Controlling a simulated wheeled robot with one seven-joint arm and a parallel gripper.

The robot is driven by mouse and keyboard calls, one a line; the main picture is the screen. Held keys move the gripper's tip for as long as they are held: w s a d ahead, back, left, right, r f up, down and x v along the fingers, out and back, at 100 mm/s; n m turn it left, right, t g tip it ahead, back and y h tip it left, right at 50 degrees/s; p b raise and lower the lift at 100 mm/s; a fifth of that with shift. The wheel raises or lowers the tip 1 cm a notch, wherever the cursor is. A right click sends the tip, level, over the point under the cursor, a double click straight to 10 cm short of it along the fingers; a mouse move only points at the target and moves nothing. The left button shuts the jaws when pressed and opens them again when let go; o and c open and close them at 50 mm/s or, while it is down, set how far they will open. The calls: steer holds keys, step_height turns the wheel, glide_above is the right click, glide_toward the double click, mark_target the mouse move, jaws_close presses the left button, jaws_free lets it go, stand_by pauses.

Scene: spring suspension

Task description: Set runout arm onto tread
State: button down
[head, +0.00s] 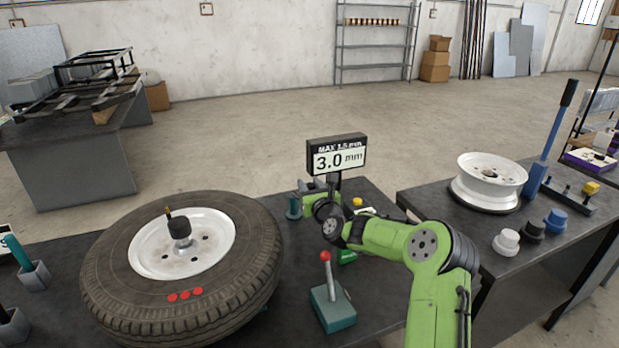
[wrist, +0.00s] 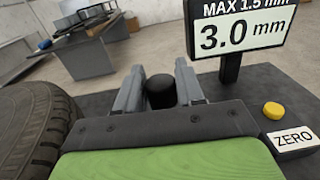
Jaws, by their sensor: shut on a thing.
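The tyre (head: 245,295) lies flat on a white wheel at the front left, with red marks on its upper sidewall. Its tread also shows at the left of the wrist view (wrist: 30,125). My gripper (wrist: 158,85) is shut on a black knob (wrist: 160,93), which stands upright between the two grey fingers. I cannot tell how the knob joins the runout arm; the parts below it are hidden by my gripper. In the head view my gripper (head: 312,197) is right of the tyre, apart from it, and partly hidden by my green arm.
A display (head: 337,157) reads 3.0 mm under "MAX 1.5 mm". A yellow button (wrist: 273,110) and a ZERO label (wrist: 293,138) are to the right. A teal box with a red-ball lever (head: 333,305) stands in front. A bare white rim (head: 490,180) sits on the right bench.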

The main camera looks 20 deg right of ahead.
steer(key=shift+a+m+h+p, duration=0.3)
steer(key=shift+h+p, duration=0.1)
steer(key=c, duration=0.8)
jaws_free()
step_height(320, 180, up, 10)
steer(key=p, duration=0.3)
